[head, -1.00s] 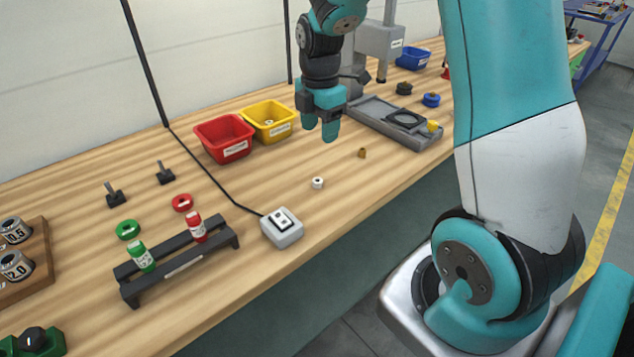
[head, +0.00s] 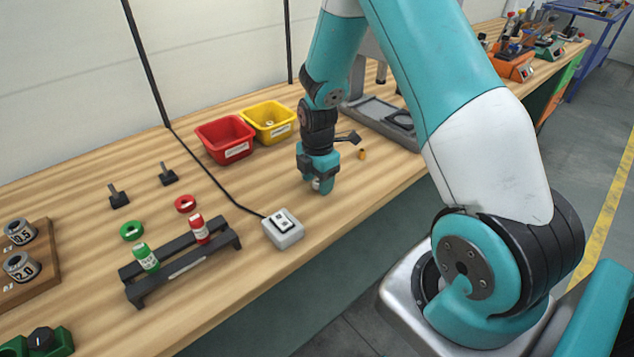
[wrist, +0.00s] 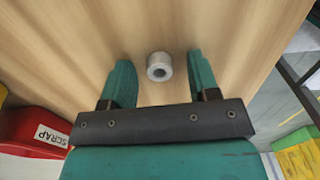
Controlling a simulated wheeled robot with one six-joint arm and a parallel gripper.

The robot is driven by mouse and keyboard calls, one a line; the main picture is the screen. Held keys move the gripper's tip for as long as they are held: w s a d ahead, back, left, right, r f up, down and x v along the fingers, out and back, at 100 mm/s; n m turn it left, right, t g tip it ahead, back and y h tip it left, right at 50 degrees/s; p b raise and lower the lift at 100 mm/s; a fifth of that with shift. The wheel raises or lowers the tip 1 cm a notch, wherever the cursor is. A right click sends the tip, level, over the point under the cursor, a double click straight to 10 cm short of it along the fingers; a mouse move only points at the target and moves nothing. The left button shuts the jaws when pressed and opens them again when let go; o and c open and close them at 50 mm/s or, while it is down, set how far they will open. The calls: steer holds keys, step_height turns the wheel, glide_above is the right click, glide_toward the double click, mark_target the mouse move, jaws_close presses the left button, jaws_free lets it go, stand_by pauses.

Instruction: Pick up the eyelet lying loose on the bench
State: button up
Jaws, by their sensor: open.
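The eyelet (wrist: 159,66) is a small white-grey ring lying on the wooden bench (head: 260,185). In the wrist view it sits between and slightly beyond the tips of my two teal fingers, with clear space on both sides. My gripper (wrist: 160,80) is open and empty, pointing down at the bench. In the head view my gripper (head: 321,188) is right over the eyelet (head: 316,184), which is partly hidden behind a finger. I cannot tell the exact height of the fingertips above the bench.
A grey switch box (head: 283,229) with a black cable stands to the left of my gripper. A red bin (head: 226,139) and a yellow bin (head: 269,121) stand behind. A small brass piece (head: 362,155) lies to the right. A black rack (head: 180,262) holds red and green bottles.

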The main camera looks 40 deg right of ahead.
steer(key=c, duration=1)
